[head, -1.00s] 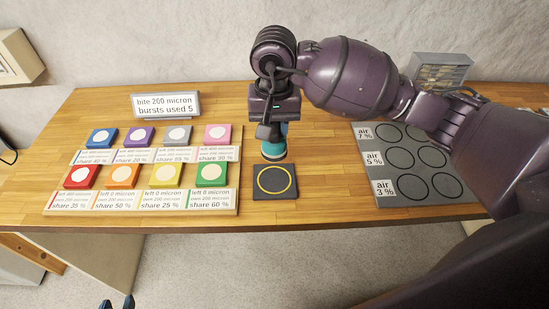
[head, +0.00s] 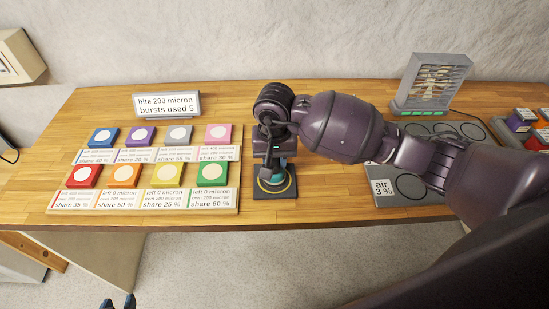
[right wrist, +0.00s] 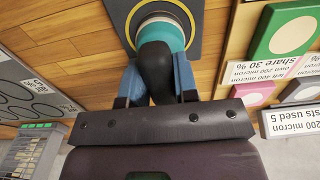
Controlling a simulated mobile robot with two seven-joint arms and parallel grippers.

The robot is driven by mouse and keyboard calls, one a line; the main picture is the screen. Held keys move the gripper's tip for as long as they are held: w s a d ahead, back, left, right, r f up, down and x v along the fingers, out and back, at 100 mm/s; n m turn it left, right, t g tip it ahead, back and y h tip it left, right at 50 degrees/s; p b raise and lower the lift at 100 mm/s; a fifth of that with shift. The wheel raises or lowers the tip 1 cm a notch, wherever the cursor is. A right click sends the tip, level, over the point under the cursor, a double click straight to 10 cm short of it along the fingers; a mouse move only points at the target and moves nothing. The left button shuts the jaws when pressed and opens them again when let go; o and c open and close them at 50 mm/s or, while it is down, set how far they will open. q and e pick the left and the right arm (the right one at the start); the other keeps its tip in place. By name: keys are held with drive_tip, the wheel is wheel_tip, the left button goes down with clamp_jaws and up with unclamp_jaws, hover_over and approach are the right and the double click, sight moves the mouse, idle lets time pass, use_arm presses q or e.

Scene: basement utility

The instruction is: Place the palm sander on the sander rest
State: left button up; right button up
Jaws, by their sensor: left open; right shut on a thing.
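The palm sander (head: 280,178) has a teal body and a black handle, and also shows in the right wrist view (right wrist: 163,33). My right gripper (head: 273,163) is shut on its handle, with blue fingers on either side (right wrist: 157,85). The sander is upright over the sander rest (head: 288,193), a dark square pad with a yellow ring. The ring shows around the sander's base in the wrist view (right wrist: 196,40). I cannot tell whether the base touches the pad. My left gripper (head: 118,303) is open and empty, its blue tips low in front of the bench.
Several coloured blocks with labels (head: 150,205) stand in two rows left of the rest. A sign (head: 166,104) stands behind them. A grey board with circles (head: 410,187) and a grey rack (head: 432,82) are to the right, partly behind my arm.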

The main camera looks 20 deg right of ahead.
drive_tip(key=shift+f, duration=0.15)
drive_tip(key=o, duration=0.8)
drive_tip(key=shift+c, duration=0.2)
drive_tip(key=shift+o, duration=0.4)
drive_tip(key=shift+r, duration=0.2)
wheel_tip(320, 180, up, 12)
drive_tip(key=b, duration=0.1)
drive_tip(key=shift+b, duration=0.3)
